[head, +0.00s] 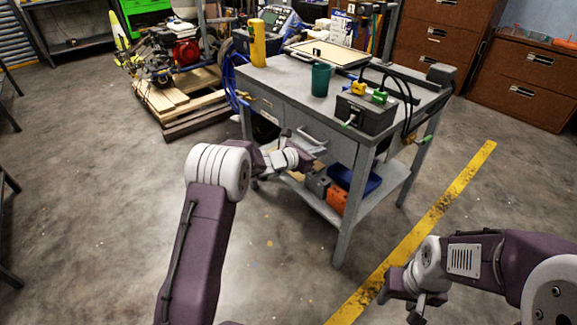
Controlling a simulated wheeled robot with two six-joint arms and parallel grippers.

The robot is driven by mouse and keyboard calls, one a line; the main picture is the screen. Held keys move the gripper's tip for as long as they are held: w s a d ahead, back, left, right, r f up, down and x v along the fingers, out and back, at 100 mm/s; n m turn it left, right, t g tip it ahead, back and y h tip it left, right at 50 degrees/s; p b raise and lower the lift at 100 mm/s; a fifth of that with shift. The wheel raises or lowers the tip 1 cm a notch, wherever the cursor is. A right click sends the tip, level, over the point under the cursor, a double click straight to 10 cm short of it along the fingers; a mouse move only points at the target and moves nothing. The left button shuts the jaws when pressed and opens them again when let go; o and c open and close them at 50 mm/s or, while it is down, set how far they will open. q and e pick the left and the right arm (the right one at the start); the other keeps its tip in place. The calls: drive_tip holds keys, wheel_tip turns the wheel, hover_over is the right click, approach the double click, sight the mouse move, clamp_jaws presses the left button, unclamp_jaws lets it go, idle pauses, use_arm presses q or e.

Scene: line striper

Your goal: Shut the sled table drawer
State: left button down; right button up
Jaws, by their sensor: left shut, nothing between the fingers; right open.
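The grey sled table (300,85) stands in the middle of the head view. Its drawer front (338,148) is below the top on the near side, with a pale bar handle (316,133). My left gripper (308,152) is shut and empty, close in front of the drawer front by the handle. I cannot tell whether it touches, and it hides part of the front. How far the drawer stands out is hard to tell. My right gripper (398,307) is open and empty, low at the lower right, over the floor and away from the table.
On the tabletop are a teal cup (320,79), a yellow bottle (258,44) and a dark box (365,112) with cables. The lower shelf (376,203) holds an orange item (337,199). A pallet (176,102) with an engine stands behind left. Floor at left is clear.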

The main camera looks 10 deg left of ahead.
use_arm(q)
drive_tip(key=p+v, duration=0.2)
drive_tip(key=v, duration=0.8)
drive_tip(key=shift+f, duration=0.15)
drive_tip(key=shift+a, duration=0.1)
